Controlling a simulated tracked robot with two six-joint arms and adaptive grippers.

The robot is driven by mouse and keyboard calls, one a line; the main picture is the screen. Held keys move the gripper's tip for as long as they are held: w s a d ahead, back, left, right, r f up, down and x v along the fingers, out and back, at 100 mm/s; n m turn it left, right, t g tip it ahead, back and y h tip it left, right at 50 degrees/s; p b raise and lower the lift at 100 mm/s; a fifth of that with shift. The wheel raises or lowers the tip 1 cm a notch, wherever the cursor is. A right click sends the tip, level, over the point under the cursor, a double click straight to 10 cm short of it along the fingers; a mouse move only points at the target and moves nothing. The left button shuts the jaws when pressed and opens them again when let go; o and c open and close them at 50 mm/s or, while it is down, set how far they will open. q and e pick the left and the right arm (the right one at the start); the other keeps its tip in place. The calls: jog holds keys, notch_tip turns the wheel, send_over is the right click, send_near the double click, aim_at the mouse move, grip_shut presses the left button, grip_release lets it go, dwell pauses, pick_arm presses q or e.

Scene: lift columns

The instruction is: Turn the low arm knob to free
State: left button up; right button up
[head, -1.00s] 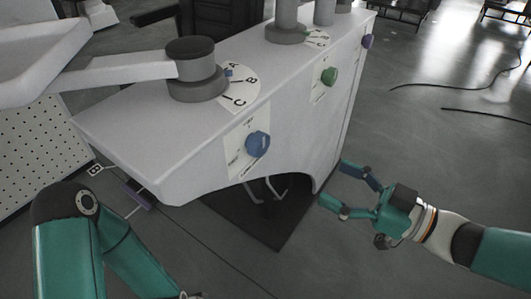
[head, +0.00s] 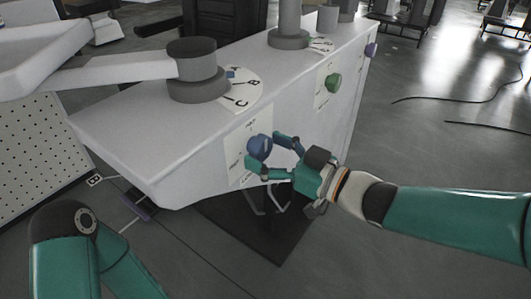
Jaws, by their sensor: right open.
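A blue knob (head: 259,147) sits on a white label plate on the side of the pale grey cabinet (head: 160,160). The plate's small lettering is too blurred to read, so I cannot confirm the knob's name or setting. My right gripper (head: 264,151) is open at the blue knob, one finger at its upper right and the other at its lower left. I cannot tell whether either finger touches it. My left arm shows at the lower left, but its gripper is outside the picture.
A green knob (head: 333,83) and a purple knob (head: 371,50) are farther along the same side. On top, a grey pivot (head: 197,70) with a pale arm stands by a lettered dial (head: 241,93). Cables (head: 470,97) lie on the open floor at right.

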jog(key=shift+w+a, duration=0.1)
jog(key=shift+a, duration=0.1)
jog(key=c, duration=1.1)
jog(key=shift+c, duration=0.2)
